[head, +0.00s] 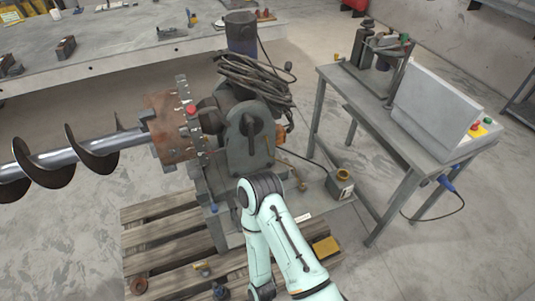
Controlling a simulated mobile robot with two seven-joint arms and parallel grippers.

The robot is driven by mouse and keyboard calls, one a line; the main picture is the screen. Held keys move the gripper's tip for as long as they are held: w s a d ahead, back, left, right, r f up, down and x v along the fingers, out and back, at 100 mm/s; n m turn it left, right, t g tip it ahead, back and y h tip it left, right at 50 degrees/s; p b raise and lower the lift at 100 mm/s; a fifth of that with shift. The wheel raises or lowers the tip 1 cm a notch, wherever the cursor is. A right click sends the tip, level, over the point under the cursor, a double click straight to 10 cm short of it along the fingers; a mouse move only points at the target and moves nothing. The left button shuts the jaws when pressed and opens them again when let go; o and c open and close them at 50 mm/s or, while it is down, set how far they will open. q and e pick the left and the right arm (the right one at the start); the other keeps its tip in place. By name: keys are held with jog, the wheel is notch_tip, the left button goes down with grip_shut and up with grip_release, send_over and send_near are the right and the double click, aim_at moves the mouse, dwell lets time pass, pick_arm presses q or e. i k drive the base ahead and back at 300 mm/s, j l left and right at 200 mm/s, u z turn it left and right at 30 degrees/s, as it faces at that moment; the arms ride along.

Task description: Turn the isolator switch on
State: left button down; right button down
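I cannot tell for certain which part is the isolator switch. A control box (437,108) on the side table carries a red knob on a yellow plate (478,130), with a green button beside it. The auger positioner (245,140) stands left of centre and has a dark lever-like part on its grey housing. A red button (191,110) sits on its front plate. One of my pale green arms reaches up from the bottom, with its bent joint in front of the positioner's base. Neither gripper shows, so I cannot see their fingers.
A long auger screw (90,157) sticks out left from the positioner. A wooden pallet (160,240) lies below it. The metal side table (385,120) stands right, with a blue plug (447,184) and cable hanging from it. A workbench (110,45) is behind. Floor at lower right is clear.

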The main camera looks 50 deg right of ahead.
aim_at(474, 127)
jog(key=z, duration=1.5)
